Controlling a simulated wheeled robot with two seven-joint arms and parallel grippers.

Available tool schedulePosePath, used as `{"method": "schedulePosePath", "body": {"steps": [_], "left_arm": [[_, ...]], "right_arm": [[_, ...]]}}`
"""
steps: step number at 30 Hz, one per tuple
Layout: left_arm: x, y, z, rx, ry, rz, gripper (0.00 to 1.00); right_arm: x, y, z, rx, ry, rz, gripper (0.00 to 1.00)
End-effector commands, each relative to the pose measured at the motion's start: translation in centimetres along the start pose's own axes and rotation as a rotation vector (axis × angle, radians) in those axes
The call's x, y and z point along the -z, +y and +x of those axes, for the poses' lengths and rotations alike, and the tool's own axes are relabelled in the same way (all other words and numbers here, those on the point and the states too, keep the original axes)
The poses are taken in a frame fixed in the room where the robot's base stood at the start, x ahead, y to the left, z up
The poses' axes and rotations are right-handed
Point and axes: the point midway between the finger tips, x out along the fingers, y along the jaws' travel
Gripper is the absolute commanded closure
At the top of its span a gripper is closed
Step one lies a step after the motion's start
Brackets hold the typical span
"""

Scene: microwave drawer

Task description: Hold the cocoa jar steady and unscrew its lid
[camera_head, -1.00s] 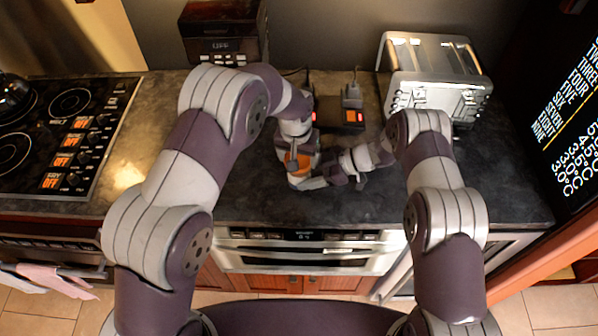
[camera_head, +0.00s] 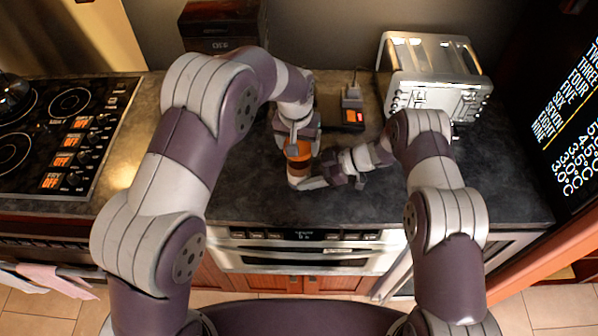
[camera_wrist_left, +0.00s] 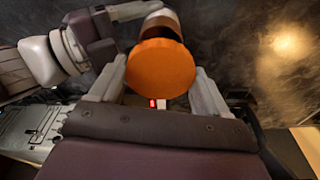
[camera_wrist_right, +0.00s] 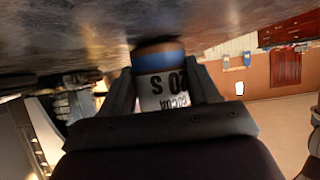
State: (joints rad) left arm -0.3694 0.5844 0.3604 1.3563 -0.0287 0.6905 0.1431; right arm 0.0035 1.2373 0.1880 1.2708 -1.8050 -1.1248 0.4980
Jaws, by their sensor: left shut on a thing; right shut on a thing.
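The cocoa jar (camera_wrist_right: 163,88) has a pale body with dark lettering and a blue band in the right wrist view. My right gripper (camera_head: 318,183) is shut around its body, low on the counter. The jar's round orange lid (camera_wrist_left: 160,68) faces the left wrist camera, between the fingers of my left gripper (camera_wrist_left: 160,85). My left gripper is shut on the lid, above the right gripper. In the head view the lid (camera_head: 298,149) is partly covered by the left fingers. I cannot tell whether the lid is apart from the jar.
A silver toaster (camera_head: 435,75) stands at the back right of the dark counter (camera_head: 240,190). A small black device with a lit orange display (camera_head: 352,116) sits behind the grippers. The stove (camera_head: 65,120) is at left. The front counter is clear.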

Motion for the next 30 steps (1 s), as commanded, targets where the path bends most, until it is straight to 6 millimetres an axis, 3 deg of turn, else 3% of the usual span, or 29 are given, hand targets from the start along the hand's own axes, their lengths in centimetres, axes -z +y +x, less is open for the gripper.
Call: {"method": "schedulePosePath", "body": {"steps": [5, 6, 9, 17, 20, 30], "left_arm": [[0.0, 0.0, 0.0, 0.000, -0.001, 0.000, 0.60], [0.0, 0.0, 0.0, 0.000, -0.001, 0.000, 0.60], [0.0, 0.0, 0.0, 0.000, -0.001, 0.000, 0.60], [0.0, 0.0, 0.0, 0.000, -0.001, 0.000, 0.60], [0.0, 0.0, 0.0, 0.000, -0.001, 0.000, 0.60], [0.0, 0.0, 0.0, 0.000, -0.001, 0.000, 0.60]], "right_arm": [[0.0, 0.0, 0.0, 0.000, 0.001, 0.000, 0.94], [0.0, 0.0, 0.0, 0.000, 0.001, 0.000, 0.36], [0.0, 0.0, 0.0, 0.000, 0.000, -0.001, 0.10], [0.0, 0.0, -0.1, 0.000, 0.000, 0.000, 0.10], [0.0, 0.1, -1.0, -0.001, 0.000, 0.000, 0.10], [0.0, 0.1, -9.5, -0.004, 0.000, 0.000, 0.10]]}}
